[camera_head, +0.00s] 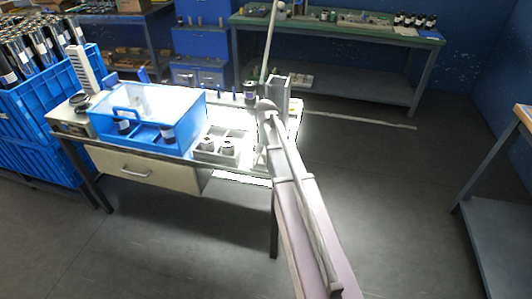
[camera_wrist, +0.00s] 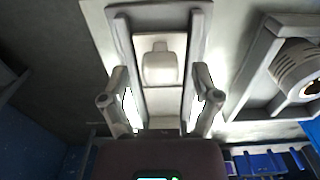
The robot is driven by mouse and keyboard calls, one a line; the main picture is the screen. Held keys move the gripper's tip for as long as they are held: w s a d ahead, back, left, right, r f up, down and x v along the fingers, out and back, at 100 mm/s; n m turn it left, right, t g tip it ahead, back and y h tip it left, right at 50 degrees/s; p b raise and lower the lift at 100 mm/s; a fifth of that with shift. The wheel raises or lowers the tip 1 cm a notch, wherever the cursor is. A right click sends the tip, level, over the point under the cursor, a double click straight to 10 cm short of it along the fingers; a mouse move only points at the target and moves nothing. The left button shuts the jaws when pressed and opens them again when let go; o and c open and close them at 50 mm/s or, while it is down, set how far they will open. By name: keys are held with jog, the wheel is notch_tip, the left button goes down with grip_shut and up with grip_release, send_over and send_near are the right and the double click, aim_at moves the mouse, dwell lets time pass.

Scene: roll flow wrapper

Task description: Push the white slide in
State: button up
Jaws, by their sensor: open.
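In the wrist view, a pale, rounded block (camera_wrist: 160,66), which looks like the white slide, sits inside an upright-sided grey channel (camera_wrist: 124,36). My gripper (camera_wrist: 161,76) is open, its two fingers either side of the channel's near part and the block between them. I cannot tell whether the fingers touch anything. In the head view, a pale upright fixture (camera_head: 283,84) stands at the table's right end. My arm hides its lower part, and the slide cannot be made out there.
A grey divided tray (camera_head: 229,136) holding round parts sits left of the fixture; its edge also shows in the wrist view (camera_wrist: 250,72). A blue case with a clear lid (camera_head: 184,101) stands further left. Open floor lies right of the table.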

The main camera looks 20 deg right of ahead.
grip_shut()
jog(key=w+d, duration=0.4)
jog(key=w, duration=0.1)
jog(key=w+d, duration=0.2)
jog(key=w, duration=0.1)
jog(key=shift+w, duration=0.2)
jog(key=shift+d, duration=0.1)
grip_release()
jog(key=shift+s+a, duration=0.2)
jog(key=s+a, duration=0.4)
jog(key=s, duration=0.1)
jog(key=s+a+r+p, duration=0.1)
jog(key=s, duration=0.2)
jog(key=shift+a, duration=0.4)
notch_tip(320, 180, up, 13)
jog(key=p, duration=1.3)
jog(key=s+a+f+n+b, duration=0.3)
jog(key=s+a+f+b, duration=0.3)
jog(key=f+b, duration=0.4)
jog(key=s+a+f+n+b, duration=0.3)
jog(key=s+a+f+b, duration=0.2)
jog(key=s+f+b, duration=0.4)
jog(key=shift+a+f+b, duration=0.35)
jog(key=shift+f+b, duration=0.5)
